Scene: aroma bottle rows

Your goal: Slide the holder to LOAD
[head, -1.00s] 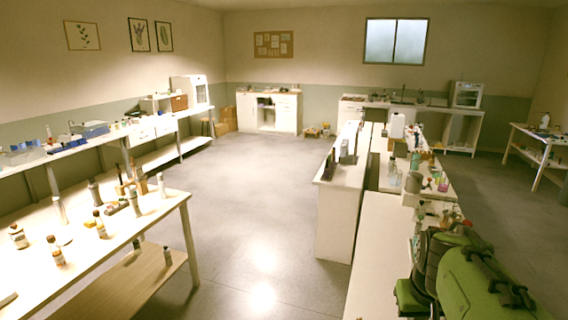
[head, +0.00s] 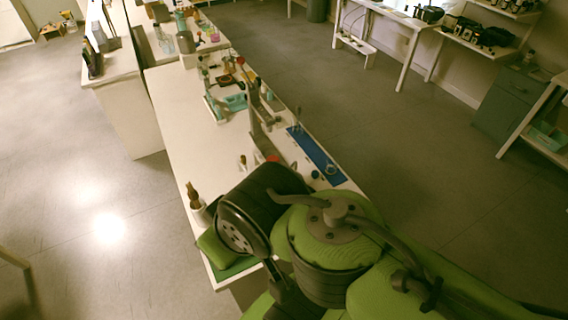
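A blue strip (head: 312,148) lies along the right edge of the white bench, just beyond my green arm. Small fittings stand on it, among them a pale ring-shaped piece (head: 330,170). I cannot tell which piece is the holder, and no LOAD mark is readable. A grey upright stand (head: 256,120) stands left of the strip. My arm fills the lower middle and right of the view. My gripper cannot be made out.
The white bench (head: 178,125) has a bare stretch on its left side. A brown-topped bottle (head: 195,197) stands near its front left. A teal tray (head: 230,105) and glassware stand farther back. Open floor (head: 385,145) lies right of the bench.

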